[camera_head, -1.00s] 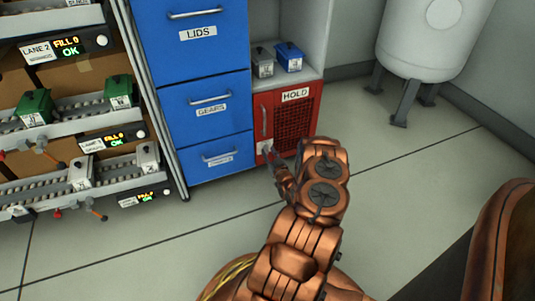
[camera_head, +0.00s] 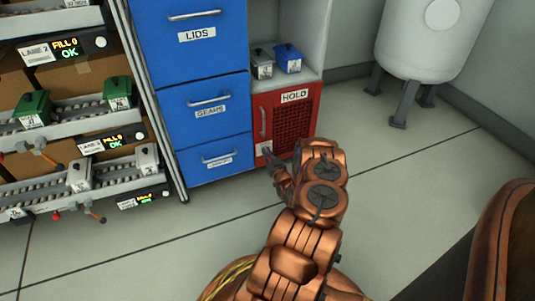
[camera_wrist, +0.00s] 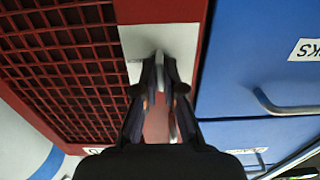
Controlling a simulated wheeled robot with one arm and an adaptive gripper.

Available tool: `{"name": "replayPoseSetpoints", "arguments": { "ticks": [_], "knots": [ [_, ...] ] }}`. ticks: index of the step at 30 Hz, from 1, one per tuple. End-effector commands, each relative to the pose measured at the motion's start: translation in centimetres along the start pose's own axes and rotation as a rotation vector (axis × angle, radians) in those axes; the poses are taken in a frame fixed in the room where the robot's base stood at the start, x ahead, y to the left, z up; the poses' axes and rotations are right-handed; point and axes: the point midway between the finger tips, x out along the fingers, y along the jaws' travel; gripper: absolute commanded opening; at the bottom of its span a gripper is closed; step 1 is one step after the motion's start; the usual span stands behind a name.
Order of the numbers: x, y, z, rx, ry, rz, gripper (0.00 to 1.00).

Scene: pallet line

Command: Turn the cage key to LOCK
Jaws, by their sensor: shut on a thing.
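The red HOLD cage (camera_head: 291,122) stands low to the right of the blue drawers, with a mesh door and a vertical handle (camera_head: 263,121). A pale lock plate (camera_head: 264,148) is at its lower left; in the wrist view the plate (camera_wrist: 181,43) fills the upper middle. My gripper (camera_head: 270,161) is at this plate in the head view. In the wrist view my gripper (camera_wrist: 160,68) has its fingertips close together at the plate, shut on the key. The key itself is mostly hidden between the fingers, and its angle and any lock lettering cannot be read.
Blue drawers (camera_head: 211,112) stand directly left of the cage. A white tank (camera_head: 430,40) stands at the right. The floor (camera_head: 400,175) between is clear.

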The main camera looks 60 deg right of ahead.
Motion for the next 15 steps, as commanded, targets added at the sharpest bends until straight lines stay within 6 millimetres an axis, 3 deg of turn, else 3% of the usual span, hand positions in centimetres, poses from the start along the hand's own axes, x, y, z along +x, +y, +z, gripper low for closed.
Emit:
{"name": "replayPoseSetpoints", "arguments": {
  "ticks": [15],
  "knots": [
    [-0.01,-0.04,-0.18,0.148,-0.001,0.001,0.0]
  ]
}}
